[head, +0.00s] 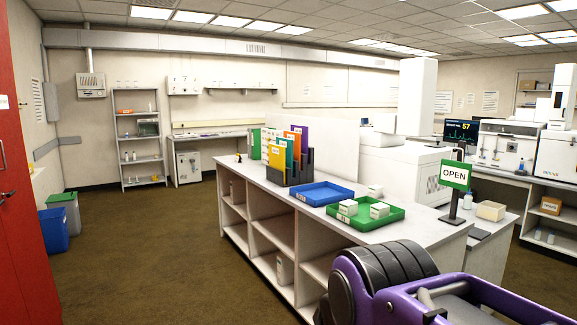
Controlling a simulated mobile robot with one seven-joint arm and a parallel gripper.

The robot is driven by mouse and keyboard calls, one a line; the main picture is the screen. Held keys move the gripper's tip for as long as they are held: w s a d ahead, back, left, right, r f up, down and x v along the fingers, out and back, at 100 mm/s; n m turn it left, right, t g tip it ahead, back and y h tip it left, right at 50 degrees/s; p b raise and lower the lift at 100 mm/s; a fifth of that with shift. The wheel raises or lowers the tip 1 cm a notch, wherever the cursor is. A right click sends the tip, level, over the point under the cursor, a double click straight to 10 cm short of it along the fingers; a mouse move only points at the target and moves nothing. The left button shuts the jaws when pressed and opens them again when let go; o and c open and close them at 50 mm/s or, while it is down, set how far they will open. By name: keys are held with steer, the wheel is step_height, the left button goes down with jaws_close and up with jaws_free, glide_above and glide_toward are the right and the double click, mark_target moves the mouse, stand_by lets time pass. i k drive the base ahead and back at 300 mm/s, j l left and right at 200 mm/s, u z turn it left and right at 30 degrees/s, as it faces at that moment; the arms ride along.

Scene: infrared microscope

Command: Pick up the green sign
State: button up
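The green sign (454,175) has a white band with the word OPEN. It is held upright on a dark post with a flat base, at the right end of the white counter (420,240). Its front faces my head camera, and the post shows above and below it. A purple and black part of my own body fills the lower right, in front of the counter's near end. No gripper fingers show, and nothing touches the sign.
A green tray (343,222) with small white boxes and a blue tray (318,202) lie left of the sign. A rack of coloured folders (290,172) stands farther left. A beige box (491,210) sits right of the sign. Open brown floor (150,250) lies left of the counter.

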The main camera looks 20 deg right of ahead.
mark_target(453, 174)
steer(key=z, duration=1.5)
steer(key=i+l+u, duration=0.1)
steer(key=u, duration=0.3)
steer(key=i+l+u, duration=0.1)
steer(key=u, duration=0.3)
steer(key=i+l+u, duration=0.15)
steer(key=u, duration=0.25)
steer(key=i+l+u, duration=0.15)
steer(key=l, duration=0.25)
steer(key=i+l+u, duration=0.15)
steer(key=l, duration=0.25)
steer(key=i+l+u, duration=0.2)
steer(key=l, duration=0.2)
steer(key=l+u, duration=0.15)
steer(key=l, duration=0.25)
steer(key=i+l, duration=0.1)
steer(key=l, duration=0.45)
steer(key=l+u, duration=0.1)
steer(key=l, duration=0.45)
steer(key=i+l, duration=0.15)
steer(key=l, duration=0.4)
